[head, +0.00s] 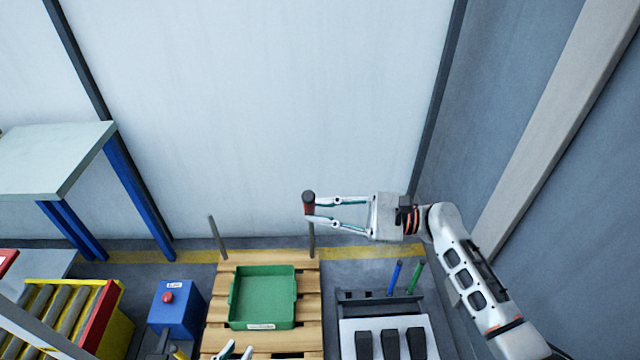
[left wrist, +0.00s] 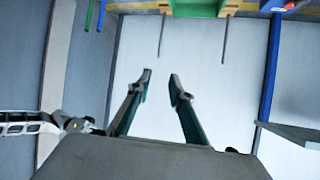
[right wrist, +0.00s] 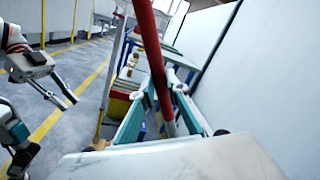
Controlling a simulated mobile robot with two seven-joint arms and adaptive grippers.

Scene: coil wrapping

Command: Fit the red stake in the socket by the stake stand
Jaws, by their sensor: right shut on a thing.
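The red stake (head: 309,209) with a dark end is held by my right gripper (head: 310,211), above the far right corner of the pallet. It is seen nearly end on in the head view. In the right wrist view the red stake (right wrist: 149,45) runs between the fingers of my right gripper (right wrist: 162,95). My left gripper (head: 236,349) shows only its tips at the bottom of the head view; in the left wrist view it (left wrist: 160,76) is open and empty. The stake stand (head: 380,303) holds a blue stake (head: 394,278) and a green stake (head: 414,278). I cannot make out the socket.
A wooden pallet (head: 222,285) carries a green tray (head: 264,324). Grey posts stand at its far left (head: 217,238) and far right (head: 312,241) corners. A blue box (head: 185,318) with a red button and a roller conveyor (head: 65,305) lie left. A white wall is behind.

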